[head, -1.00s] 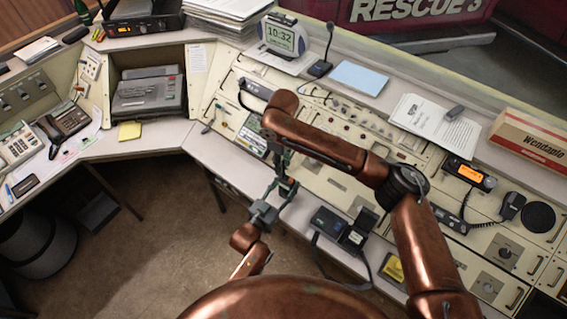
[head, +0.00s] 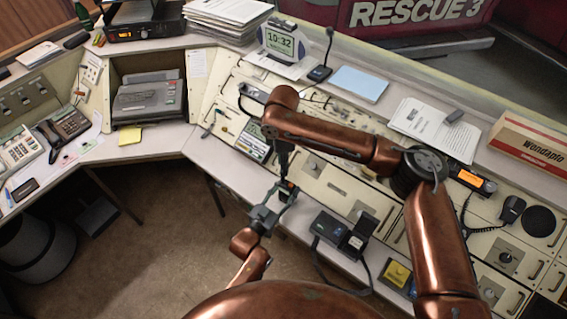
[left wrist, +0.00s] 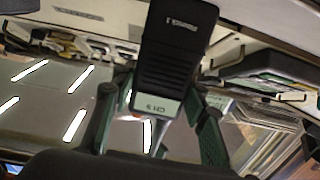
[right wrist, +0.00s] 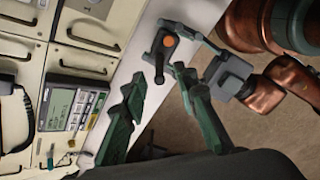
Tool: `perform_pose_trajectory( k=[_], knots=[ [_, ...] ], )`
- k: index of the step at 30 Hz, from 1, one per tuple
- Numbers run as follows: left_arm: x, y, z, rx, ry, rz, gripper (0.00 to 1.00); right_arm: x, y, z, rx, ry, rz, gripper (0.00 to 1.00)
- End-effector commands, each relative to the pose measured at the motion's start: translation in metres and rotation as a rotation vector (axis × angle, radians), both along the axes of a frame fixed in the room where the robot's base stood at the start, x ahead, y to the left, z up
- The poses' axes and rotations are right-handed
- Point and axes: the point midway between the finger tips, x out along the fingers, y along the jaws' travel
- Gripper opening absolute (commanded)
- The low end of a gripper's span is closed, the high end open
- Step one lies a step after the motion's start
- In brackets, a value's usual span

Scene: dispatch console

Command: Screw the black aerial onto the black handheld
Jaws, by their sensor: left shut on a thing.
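The black handheld (left wrist: 178,45) is in my left gripper (left wrist: 155,120), whose green fingers close around it; its pale label strip shows in the left wrist view. In the head view my left gripper (head: 270,210) holds the handheld (head: 288,188) over the console's front edge. The right wrist view shows an orange spot (right wrist: 168,41) on the held handheld's end.
A black charger-like unit (head: 328,226) with a cable stands right of my left gripper. A small screen panel (right wrist: 68,108) and drawer fronts lie beside my right gripper. A yellow-topped box (head: 397,273) is further right. Open floor (head: 160,240) lies to the left.

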Motion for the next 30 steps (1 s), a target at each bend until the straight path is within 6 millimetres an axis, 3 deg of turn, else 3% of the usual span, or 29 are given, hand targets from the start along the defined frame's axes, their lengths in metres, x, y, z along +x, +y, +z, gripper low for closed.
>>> perform_pose_trajectory(
  k=[15, 28, 30],
  knots=[
    [0.000, 0.000, 0.000, 0.000, 0.000, 0.000, 0.00, 0.000, 0.000, -0.068, 0.000, 0.000, -0.001, 0.27],
    [0.000, 0.000, 0.000, 0.000, 0.000, 0.000, 0.00, 0.000, 0.000, -0.076, 0.000, 0.000, -0.001, 0.27],
    [0.000, 0.000, 0.000, 0.000, 0.000, 0.000, 0.00, 0.000, 0.000, -0.076, 0.000, 0.000, -0.001, 0.22]
  ],
)
